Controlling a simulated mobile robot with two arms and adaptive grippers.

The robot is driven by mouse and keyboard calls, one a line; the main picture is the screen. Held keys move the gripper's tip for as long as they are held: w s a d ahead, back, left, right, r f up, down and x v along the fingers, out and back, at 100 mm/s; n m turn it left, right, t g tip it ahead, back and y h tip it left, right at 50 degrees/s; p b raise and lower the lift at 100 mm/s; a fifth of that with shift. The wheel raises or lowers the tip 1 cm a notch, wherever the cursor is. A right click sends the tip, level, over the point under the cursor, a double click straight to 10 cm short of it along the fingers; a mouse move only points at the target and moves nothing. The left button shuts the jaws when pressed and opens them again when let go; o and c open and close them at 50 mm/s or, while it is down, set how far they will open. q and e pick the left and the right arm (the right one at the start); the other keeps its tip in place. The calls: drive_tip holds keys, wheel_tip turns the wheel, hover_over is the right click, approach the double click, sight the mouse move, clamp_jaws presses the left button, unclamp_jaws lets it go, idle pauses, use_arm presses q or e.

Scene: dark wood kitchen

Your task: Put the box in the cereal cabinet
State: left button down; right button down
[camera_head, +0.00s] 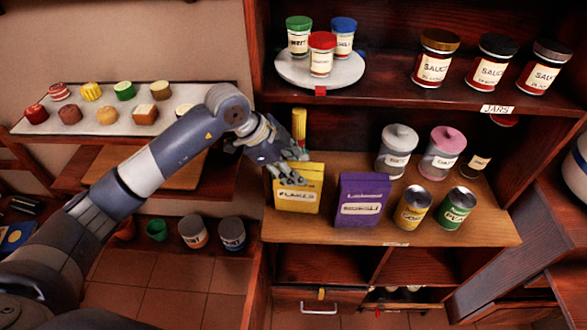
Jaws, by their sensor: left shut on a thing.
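A yellow box (297,198) with a white label is at the left end of the cabinet's light wood shelf (345,235). It is upright or nearly so; I cannot tell whether its base touches the shelf. My left gripper (291,174) comes in from the left and is shut on the box's top, its fingers hiding part of the upper edge. A purple box (362,202) stands just to the right, with a narrow gap between them. My right gripper is not in view.
Behind the yellow box is a tall yellow item (299,125). Two cans (413,206) and lidded jars (398,152) stand to the right. The upper shelf holds a white turntable (320,72) with three jars, plus sauce jars (437,60). The cabinet's left side wall is close to my gripper.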

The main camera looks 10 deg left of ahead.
use_arm(q)
drive_tip(key=shift+f+p, duration=0.5)
drive_tip(key=shift+p, duration=0.05)
drive_tip(key=shift+f, duration=0.4)
drive_tip(key=c, duration=0.9)
unclamp_jaws()
drive_tip(key=shift+s, duration=0.1)
drive_tip(key=shift+f, duration=0.1)
